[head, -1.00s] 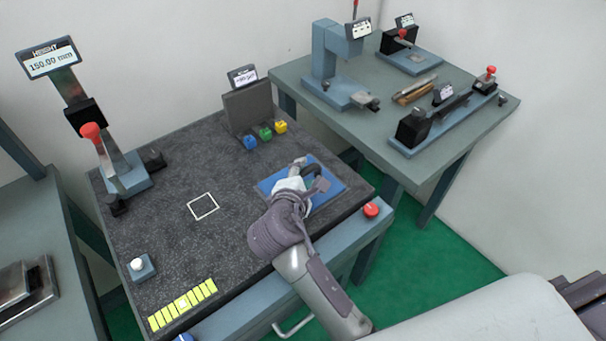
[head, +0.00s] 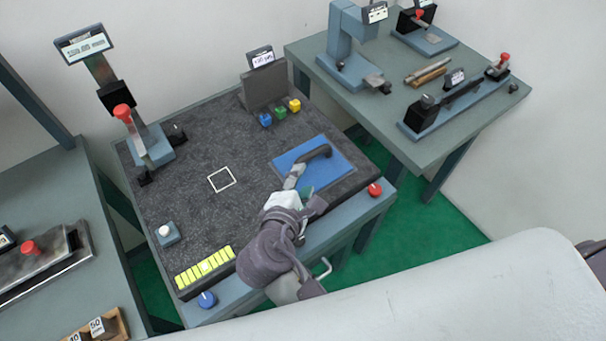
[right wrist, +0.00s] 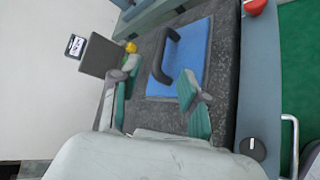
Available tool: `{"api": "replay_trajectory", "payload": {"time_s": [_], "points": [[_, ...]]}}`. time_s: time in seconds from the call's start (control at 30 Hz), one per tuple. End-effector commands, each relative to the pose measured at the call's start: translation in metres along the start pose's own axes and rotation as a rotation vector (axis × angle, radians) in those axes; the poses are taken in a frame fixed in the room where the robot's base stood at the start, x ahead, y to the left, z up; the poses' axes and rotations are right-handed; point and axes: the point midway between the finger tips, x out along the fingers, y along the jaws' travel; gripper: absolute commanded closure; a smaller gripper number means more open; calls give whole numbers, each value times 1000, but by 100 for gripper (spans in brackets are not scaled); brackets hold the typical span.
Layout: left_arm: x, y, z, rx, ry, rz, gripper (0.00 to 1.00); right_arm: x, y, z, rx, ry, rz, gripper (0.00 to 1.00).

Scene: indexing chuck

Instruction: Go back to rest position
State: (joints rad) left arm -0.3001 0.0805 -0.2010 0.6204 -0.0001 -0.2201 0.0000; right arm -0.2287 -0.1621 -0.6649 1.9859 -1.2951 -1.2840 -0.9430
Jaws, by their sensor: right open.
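My right gripper (head: 301,183) hangs over the front right part of the dark granite table (head: 195,222), near the front edge of the blue mat (head: 338,168). Its teal-padded fingers are spread apart with nothing between them; this also shows in the right wrist view (right wrist: 157,80). A dark curved handle-like piece (head: 320,152) lies on the blue mat, beyond the fingertips and apart from them. My left gripper is not in view.
A height gauge (head: 123,112) stands at the table's back left. Blue (head: 265,120), green (head: 281,112) and yellow (head: 295,105) blocks sit by a grey upright block (head: 266,88). Yellow blocks (head: 205,266) line the front left. A red knob (head: 375,189) is at the right edge.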

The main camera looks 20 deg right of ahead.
Motion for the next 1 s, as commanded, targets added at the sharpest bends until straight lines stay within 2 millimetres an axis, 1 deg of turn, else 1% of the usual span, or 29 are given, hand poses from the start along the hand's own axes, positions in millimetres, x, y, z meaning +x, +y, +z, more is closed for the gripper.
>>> {"api": "replay_trajectory", "payload": {"time_s": [0.37,0.47,0.57,0.6,0.67,0.7,0.73,0.8,0.83,0.9,1.0], "points": [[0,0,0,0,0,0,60,0,0,0,0,0,0,55],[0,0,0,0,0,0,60,3,-9,4,34,6,-31,55],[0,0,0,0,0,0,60,12,-38,18,163,23,-139,55],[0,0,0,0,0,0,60,15,-56,27,246,29,-206,55],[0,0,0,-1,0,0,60,17,-85,42,396,34,-322,55],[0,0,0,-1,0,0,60,17,-102,51,498,35,-397,55],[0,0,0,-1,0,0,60,15,-114,57,571,33,-451,55],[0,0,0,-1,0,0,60,10,-132,69,715,27,-552,55],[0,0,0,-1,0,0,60,8,-139,73,767,24,-590,55],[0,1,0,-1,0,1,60,1,-150,81,871,15,-663,55],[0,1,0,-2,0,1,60,-8,-160,90,991,2,-750,55]]}}
